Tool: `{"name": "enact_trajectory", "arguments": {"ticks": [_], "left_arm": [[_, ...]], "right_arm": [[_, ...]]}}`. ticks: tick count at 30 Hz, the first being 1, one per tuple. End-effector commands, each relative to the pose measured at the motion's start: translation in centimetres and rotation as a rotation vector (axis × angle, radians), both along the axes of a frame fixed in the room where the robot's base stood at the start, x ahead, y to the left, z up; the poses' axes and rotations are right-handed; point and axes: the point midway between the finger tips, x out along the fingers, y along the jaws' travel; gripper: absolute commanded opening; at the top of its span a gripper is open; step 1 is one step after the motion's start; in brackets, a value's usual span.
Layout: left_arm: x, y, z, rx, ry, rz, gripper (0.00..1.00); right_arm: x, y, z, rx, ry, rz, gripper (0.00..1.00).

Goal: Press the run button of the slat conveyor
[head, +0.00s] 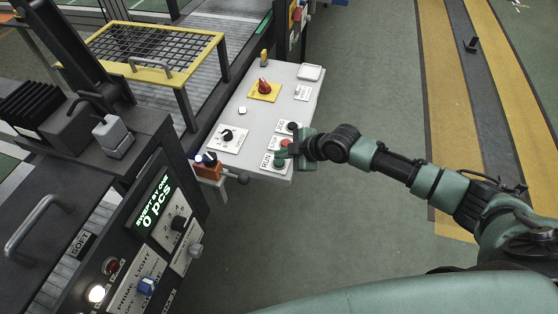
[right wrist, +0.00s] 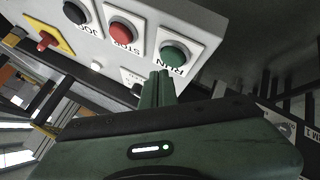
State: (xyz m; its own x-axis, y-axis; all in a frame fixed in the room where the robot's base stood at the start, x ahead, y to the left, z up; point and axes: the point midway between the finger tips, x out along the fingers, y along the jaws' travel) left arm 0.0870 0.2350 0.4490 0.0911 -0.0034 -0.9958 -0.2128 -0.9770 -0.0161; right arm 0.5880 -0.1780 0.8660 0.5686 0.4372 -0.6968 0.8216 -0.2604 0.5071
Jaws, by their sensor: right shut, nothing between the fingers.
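The green run button (right wrist: 174,56) sits on a white plate marked RUN in the right wrist view, beside the red STOP button (right wrist: 121,33) and the black JOG button (right wrist: 76,12). In the head view the run button (head: 280,162) is at the near end of the grey control panel (head: 250,112). My right gripper (head: 290,156) is shut and empty. Its fingertips (right wrist: 160,77) are close to the run button, appearing just below it in the wrist view. I cannot tell whether they touch it. My left gripper is not in view.
The panel also carries a red knob on a yellow plate (head: 264,90) and a black rotary dial (head: 228,136). A yellow-framed mesh guard (head: 155,50) covers the conveyor at the back left. A black console with a display (head: 156,203) stands front left.

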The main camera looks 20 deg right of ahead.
Motion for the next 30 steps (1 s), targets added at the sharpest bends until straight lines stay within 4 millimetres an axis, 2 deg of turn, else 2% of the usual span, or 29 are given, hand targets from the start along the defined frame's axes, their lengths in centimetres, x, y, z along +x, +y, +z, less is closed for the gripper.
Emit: {"name": "enact_trajectory", "arguments": {"ticks": [18, 30], "left_arm": [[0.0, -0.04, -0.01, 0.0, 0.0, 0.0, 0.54], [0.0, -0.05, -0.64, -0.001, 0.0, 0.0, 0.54]], "right_arm": [[0.0, -0.01, -0.01, 0.0, 0.0, 0.0, 0.0], [0.01, 0.0, -0.85, 0.0, 0.0, 0.0, 0.0]]}}
